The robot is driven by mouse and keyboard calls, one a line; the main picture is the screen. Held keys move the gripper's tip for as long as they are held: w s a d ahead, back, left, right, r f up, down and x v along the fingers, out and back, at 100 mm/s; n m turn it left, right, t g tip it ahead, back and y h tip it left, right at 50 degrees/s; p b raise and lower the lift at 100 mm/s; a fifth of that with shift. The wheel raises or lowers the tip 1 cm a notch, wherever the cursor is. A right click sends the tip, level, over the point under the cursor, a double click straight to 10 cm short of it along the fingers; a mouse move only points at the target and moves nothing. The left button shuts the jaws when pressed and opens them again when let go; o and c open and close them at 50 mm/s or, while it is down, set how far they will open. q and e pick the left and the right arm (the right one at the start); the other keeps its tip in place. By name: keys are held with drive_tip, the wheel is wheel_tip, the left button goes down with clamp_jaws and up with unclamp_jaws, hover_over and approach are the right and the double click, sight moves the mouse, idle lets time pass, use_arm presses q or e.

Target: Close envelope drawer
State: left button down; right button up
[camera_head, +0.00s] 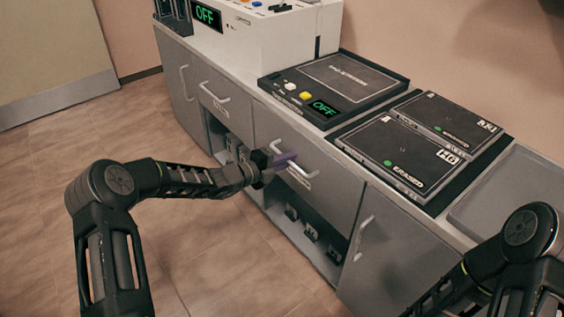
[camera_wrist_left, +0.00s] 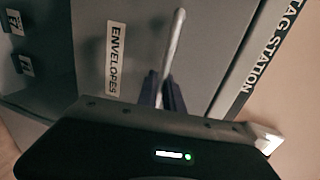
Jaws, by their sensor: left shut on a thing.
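The grey envelope drawer (camera_head: 335,185) is in the counter front, in the middle of the head view. Its front looks about flush with the cabinet, though I cannot tell whether a small gap is left. Its label reads ENVELOPES (camera_wrist_left: 115,58) in the left wrist view. The pale bar handle (camera_head: 302,171) also shows in the wrist view (camera_wrist_left: 175,40), running between the fingers. My left gripper (camera_head: 284,160) is shut on this handle, its fingers (camera_wrist_left: 165,92) on either side of the bar. My right arm enters at the lower right; its gripper is out of view.
Below the drawer is an open shelf (camera_head: 290,222) with small dark labelled items. A cabinet door (camera_head: 385,245) is to its right and another drawer (camera_head: 222,92) to its left. The countertop holds an OFF device (camera_head: 335,85) and ERASED pads (camera_head: 400,155). The floor (camera_head: 190,245) at left is clear.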

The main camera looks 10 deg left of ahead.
use_arm(q)
drive_tip(key=shift+w, duration=0.1)
drive_tip(key=c, duration=1.5)
unclamp_jaws()
drive_tip(key=shift+w+d, duration=0.1)
drive_tip(key=shift+d, duration=0.1)
drive_tip(key=shift+r, duration=0.1)
drive_tip(key=p+v, duration=0.1)
drive_tip(key=v, duration=0.7)
drive_tip(key=shift+f+p, duration=0.25)
drive_tip(key=shift+p, duration=0.05)
